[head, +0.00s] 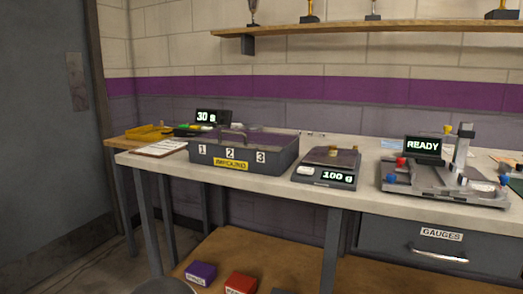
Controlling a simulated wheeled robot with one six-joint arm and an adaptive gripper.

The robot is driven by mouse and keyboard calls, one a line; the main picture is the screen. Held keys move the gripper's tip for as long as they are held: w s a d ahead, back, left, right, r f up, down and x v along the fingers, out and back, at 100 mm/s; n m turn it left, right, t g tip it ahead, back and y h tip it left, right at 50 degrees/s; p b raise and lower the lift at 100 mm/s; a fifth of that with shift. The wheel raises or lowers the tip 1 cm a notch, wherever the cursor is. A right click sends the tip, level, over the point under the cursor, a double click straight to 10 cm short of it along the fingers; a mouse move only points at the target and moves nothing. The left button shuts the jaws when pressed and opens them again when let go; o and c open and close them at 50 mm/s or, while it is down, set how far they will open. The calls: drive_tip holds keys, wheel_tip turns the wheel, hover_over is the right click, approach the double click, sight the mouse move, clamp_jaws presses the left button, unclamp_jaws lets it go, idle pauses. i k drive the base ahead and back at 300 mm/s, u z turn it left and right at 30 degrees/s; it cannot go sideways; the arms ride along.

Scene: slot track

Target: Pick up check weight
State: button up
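A small brass-coloured piece (333,151), which looks like the check weight, stands on the pan of a dark scale (309,174). The scale's display reads "100 g". The scale sits on the pale workbench between a grey numbered box and a grey fixture. The piece is small in the picture, so its exact shape is hard to tell.
The grey box (275,160), marked 1, 2, 3, stands left of the scale. The fixture (440,190) with a "READY" display (423,146) stands right. A clipboard (160,148) lies at the left. The bench front (330,198) is a narrow clear strip. A shelf (400,25) hangs above.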

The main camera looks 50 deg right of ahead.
sight(332, 151)
drive_tip(key=u, duration=1.3)
drive_tip(key=k, duration=1.35)
drive_tip(key=z, duration=1.5)
